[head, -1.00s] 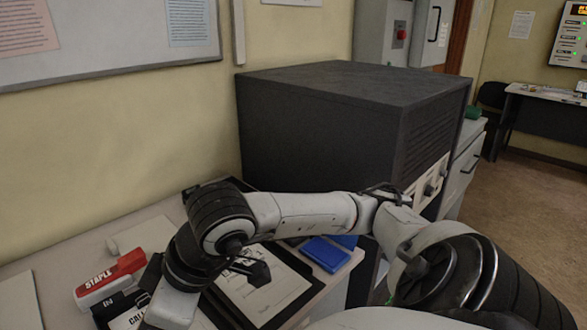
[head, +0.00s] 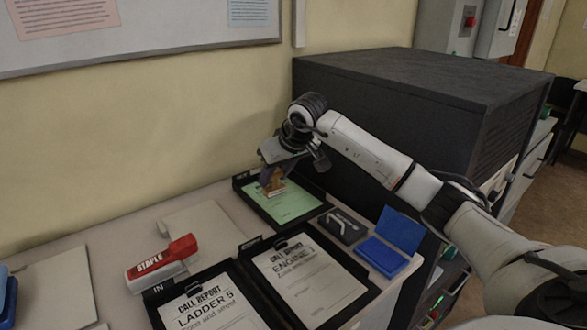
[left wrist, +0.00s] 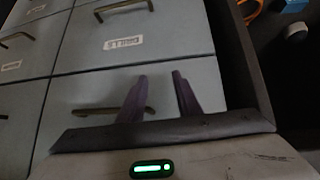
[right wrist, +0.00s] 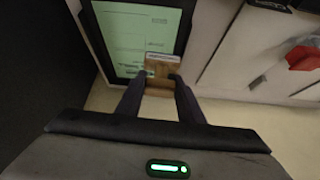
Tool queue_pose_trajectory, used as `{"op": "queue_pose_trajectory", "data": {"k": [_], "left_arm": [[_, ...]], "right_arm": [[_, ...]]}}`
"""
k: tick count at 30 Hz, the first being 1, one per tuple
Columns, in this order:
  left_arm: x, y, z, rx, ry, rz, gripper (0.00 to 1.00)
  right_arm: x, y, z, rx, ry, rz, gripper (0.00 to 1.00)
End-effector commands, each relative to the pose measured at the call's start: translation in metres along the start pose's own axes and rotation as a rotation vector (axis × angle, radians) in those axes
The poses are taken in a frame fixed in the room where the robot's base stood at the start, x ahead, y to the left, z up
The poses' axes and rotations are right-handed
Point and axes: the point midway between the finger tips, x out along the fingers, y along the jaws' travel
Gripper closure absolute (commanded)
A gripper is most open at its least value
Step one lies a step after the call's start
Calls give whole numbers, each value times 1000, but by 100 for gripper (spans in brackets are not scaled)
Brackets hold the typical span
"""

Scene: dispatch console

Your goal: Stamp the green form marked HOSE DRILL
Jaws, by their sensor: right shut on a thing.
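The green form (head: 298,205) lies in a dark tray at the back of the desk; its wording is too small to read. It also shows in the right wrist view (right wrist: 125,40). My right gripper (head: 271,172) is shut on a wooden stamp (head: 274,187), over the form's left part in the head view. In the right wrist view the stamp (right wrist: 161,66) is between the fingertips, at the form's lower right edge. I cannot tell whether it touches the paper. My left gripper (left wrist: 160,77) is open and empty, in front of grey drawers, and out of the head view.
An open blue ink pad (head: 383,256) and a dark hole-punch-like item (head: 343,226) stand right of the form. Clipboards ENGINE (head: 304,280) and LADDER 5 (head: 210,310) lie in front. A dark cabinet (head: 420,110) stands behind.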

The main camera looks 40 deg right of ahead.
Motion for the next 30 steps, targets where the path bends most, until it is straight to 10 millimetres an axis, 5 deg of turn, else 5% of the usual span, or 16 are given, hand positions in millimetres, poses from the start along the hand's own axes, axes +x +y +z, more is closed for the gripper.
{"op": "queue_pose_trajectory", "data": {"k": [3,9,30], "left_arm": [[0,0,0,0,0,0,69],[1,-1,1,0,0,-1,69],[24,-4,17,3,9,-2,69]], "right_arm": [[15,39,-9,78,-2,49,80],[27,70,-11,134,0,87,80],[52,72,5,137,0,89,80]]}}
